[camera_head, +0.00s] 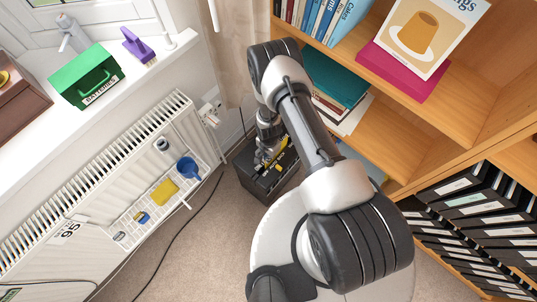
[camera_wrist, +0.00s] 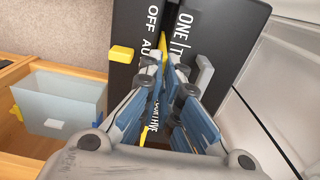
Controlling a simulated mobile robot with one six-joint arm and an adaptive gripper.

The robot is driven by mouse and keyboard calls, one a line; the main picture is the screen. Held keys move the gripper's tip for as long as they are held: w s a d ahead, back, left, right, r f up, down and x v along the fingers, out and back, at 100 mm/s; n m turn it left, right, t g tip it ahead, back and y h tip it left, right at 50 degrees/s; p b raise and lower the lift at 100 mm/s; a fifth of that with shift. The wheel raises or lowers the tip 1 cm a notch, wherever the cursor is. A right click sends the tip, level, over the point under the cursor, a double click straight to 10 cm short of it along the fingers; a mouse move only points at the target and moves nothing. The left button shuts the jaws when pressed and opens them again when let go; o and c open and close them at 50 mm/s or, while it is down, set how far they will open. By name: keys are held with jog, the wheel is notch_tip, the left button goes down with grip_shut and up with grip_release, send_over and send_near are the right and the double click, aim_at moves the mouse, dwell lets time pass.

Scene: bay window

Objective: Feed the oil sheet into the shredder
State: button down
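The shredder (camera_head: 252,184) is a dark box on the floor beside the bookcase. In the wrist view its black top (camera_wrist: 230,30) fills the upper middle, with white lettering including "OFF". A yellow tab (camera_wrist: 121,53) and a grey tab (camera_wrist: 205,72) are on this top. My gripper (camera_head: 265,160) is low over the shredder. In the wrist view its blue-grey fingers (camera_wrist: 166,68) point at the top and come close together at the tips. Small yellow patches show around the fingers. I cannot tell whether they belong to a sheet or to the shredder. No oil sheet can be clearly identified.
A translucent bin (camera_wrist: 62,105) stands beside the shredder in the wrist view. A bookcase (camera_head: 400,150) is close on the right, and a white radiator (camera_head: 90,205) with a tray (camera_head: 178,207) is on the left. A dark cable (camera_head: 185,222) crosses the carpet.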

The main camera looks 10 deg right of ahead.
jog(key=c, duration=1.7)
grip_release()
jog(key=shift+r, duration=0.15)
notch_tip(320, 180, up, 8)
jog(key=p, duration=0.5)
jog(key=shift+p, duration=0.35)
